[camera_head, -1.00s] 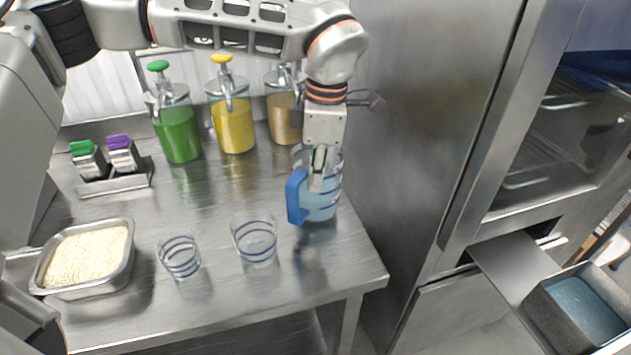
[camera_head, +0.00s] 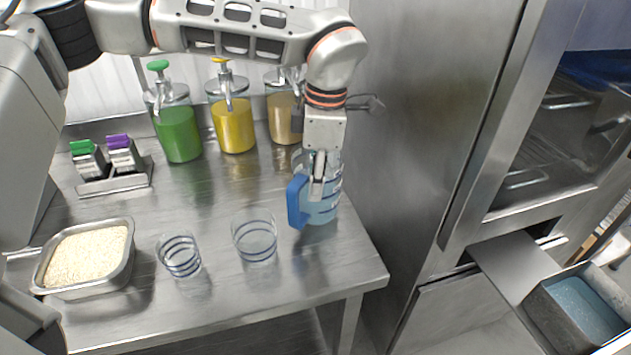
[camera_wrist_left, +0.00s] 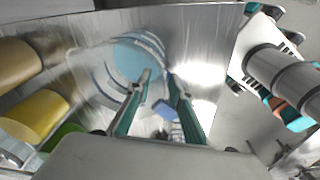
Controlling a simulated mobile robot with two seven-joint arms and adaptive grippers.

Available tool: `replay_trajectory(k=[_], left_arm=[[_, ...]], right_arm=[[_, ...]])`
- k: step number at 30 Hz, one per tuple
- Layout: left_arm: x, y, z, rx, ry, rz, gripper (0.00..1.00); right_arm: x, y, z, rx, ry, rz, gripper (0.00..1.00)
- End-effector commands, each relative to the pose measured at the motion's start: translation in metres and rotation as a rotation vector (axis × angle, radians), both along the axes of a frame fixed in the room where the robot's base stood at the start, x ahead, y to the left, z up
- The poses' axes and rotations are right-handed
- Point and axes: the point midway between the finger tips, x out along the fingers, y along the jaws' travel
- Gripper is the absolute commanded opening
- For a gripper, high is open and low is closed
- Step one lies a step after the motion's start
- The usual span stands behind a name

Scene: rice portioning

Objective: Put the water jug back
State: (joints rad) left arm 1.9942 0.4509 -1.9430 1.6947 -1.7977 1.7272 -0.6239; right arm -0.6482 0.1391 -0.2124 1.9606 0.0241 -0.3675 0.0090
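The water jug (camera_head: 323,208) is clear with dark blue bands, a blue handle (camera_head: 297,202) and bluish water inside. It is upright at the right part of the steel table, beside the tall steel cabinet. My left gripper (camera_head: 318,185) comes down from above and is shut on the jug at its handle side. In the left wrist view the fingers (camera_wrist_left: 160,80) reach over the jug (camera_wrist_left: 135,60), with blue of the handle between them. I cannot tell whether the jug's base touches the table. My right gripper is not in view.
Two clear striped glasses (camera_head: 180,256) (camera_head: 255,241) stand left of the jug, near a metal pan of rice (camera_head: 130,262). Green (camera_head: 178,135), yellow (camera_head: 233,128) and tan (camera_head: 283,120) dispensers line the back. The cabinet (camera_head: 410,120) closes off the right side.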

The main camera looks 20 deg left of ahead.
Motion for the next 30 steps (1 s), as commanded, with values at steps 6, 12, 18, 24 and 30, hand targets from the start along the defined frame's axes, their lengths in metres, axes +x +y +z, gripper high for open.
replay_trajectory(k=[6, 12, 18, 24, 30], left_arm=[[0.001, -0.004, 0.037, -0.001, -0.005, 0.002, 0.21], [0.0, -0.008, 0.078, -0.001, -0.005, 0.001, 0.21], [0.0, -0.01, 0.108, 0.0, -0.003, 0.002, 0.21], [-0.001, -0.012, 0.118, -0.001, -0.001, 0.0, 0.21], [-0.001, -0.012, 0.119, 0.0, 0.0, 0.0, 0.21]], right_arm=[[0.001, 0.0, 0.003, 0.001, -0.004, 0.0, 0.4], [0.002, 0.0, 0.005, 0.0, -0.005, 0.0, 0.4], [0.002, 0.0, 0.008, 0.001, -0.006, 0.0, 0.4], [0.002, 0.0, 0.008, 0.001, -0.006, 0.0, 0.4], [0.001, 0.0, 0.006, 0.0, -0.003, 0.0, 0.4]])
